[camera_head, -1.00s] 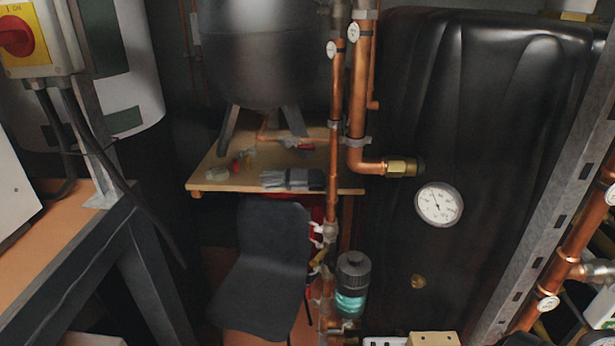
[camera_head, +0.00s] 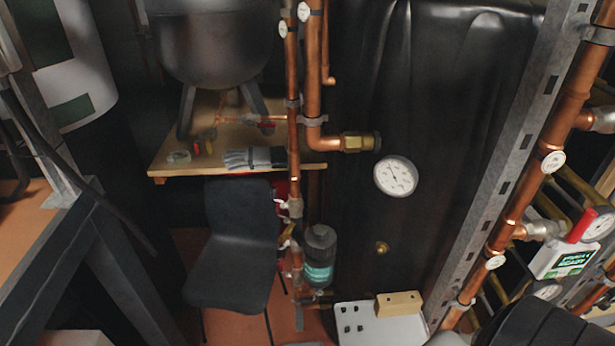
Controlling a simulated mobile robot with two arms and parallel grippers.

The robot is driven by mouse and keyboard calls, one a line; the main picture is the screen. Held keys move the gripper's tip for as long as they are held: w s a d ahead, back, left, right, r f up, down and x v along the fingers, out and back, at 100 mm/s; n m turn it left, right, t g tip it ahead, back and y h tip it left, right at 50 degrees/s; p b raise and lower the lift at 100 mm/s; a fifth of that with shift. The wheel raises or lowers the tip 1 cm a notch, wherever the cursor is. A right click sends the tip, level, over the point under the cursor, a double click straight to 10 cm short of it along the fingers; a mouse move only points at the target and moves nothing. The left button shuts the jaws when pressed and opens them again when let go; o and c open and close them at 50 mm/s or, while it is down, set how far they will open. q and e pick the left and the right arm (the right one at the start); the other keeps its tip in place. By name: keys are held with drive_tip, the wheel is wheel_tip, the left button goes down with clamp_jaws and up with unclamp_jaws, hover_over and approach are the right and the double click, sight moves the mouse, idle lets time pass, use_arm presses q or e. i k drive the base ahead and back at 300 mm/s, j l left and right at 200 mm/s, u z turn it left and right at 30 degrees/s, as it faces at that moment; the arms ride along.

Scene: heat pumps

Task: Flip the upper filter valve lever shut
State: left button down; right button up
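The filter (camera_head: 319,255) is a canister with a dark cap and a teal band. It stands upright right of the lower copper pipe, in the lower middle of the head view. A pale valve fitting (camera_head: 294,207) sits on the pipe above the filter, with small white and red parts beside it. A small yellow piece (camera_head: 287,243) shows lower, left of the filter. These parts are too small to tell which is the upper lever or how it is set.
A dark chair (camera_head: 235,240) stands close left of the filter. A wooden shelf (camera_head: 165,165) with gloves is above it. A white tray (camera_head: 375,328) with a wooden block (camera_head: 398,304) lies right of the filter. A slanted metal post (camera_head: 505,165) and copper pipes stand at right.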

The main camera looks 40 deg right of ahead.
sight(274, 191)
drive_tip(key=z, duration=2.35)
drive_tip(key=j+z, duration=0.15)
drive_tip(key=z, duration=0.2)
drive_tip(key=j, duration=1.35)
drive_tip(key=k+l, duration=0.15)
drive_tip(key=l, duration=0.2)
drive_tip(key=k+l+u, duration=0.1)
drive_tip(key=l, duration=0.25)
drive_tip(key=i+j, duration=0.15)
drive_tip(key=j, duration=0.2)
drive_tip(key=i+j+z, duration=0.15)
drive_tip(key=j, duration=0.2)
